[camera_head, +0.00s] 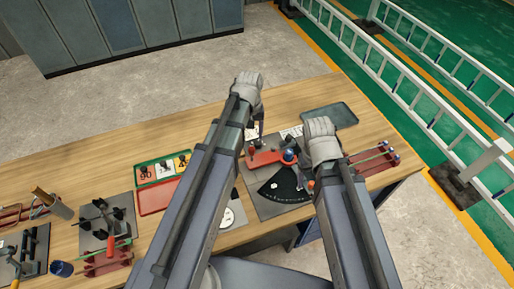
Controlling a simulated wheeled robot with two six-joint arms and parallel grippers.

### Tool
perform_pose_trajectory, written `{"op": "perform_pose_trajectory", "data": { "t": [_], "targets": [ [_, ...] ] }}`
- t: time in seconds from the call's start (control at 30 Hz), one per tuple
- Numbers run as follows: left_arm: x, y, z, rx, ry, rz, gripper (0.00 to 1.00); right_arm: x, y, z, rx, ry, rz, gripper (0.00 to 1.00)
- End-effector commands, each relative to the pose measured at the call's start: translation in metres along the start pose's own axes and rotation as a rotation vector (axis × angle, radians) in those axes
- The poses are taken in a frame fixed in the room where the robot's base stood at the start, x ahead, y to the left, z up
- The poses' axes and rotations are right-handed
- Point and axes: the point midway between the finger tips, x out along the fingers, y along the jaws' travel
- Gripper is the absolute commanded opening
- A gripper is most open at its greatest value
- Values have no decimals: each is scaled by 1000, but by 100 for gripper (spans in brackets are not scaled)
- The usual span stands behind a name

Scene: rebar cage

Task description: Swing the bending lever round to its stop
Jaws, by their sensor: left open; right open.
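The bender stands on a grey plate at the right part of the wooden table. Its orange-red bending lever (266,157) runs leftward from a blue round piece (289,156). A red knob (252,149) sits near the lever's left end. A black fan-shaped scale (284,187) lies below the lever. My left gripper (258,136) is open just above the lever's left part; whether it touches cannot be told. My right gripper (310,182) is open at the right side of the scale, its fingers partly hidden by my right arm.
A red rack with rods (372,160) stands at the right. A dark tray (330,116) lies at the far edge. A ladder-like frame (410,85) lies beyond the table.

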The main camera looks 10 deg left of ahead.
Motion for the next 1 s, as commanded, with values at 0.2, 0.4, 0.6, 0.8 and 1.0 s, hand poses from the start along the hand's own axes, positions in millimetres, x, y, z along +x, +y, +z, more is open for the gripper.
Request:
{"op": "perform_pose_trajectory", "data": {
  "t": [0.2,0.4,0.6,0.8,1.0],
  "targets": [
    [7,0,1,2,0,0,64,7,-1,0,-1,0,0,73],
    [25,0,1,3,0,0,64,24,-2,-1,-4,0,1,73],
    [51,0,1,3,0,0,64,50,-5,-3,-7,0,1,73],
    [74,0,1,3,0,0,64,73,-7,-4,-6,0,1,73],
    [80,0,1,3,0,0,64,79,-7,-5,-6,0,1,73]
  ]
}}
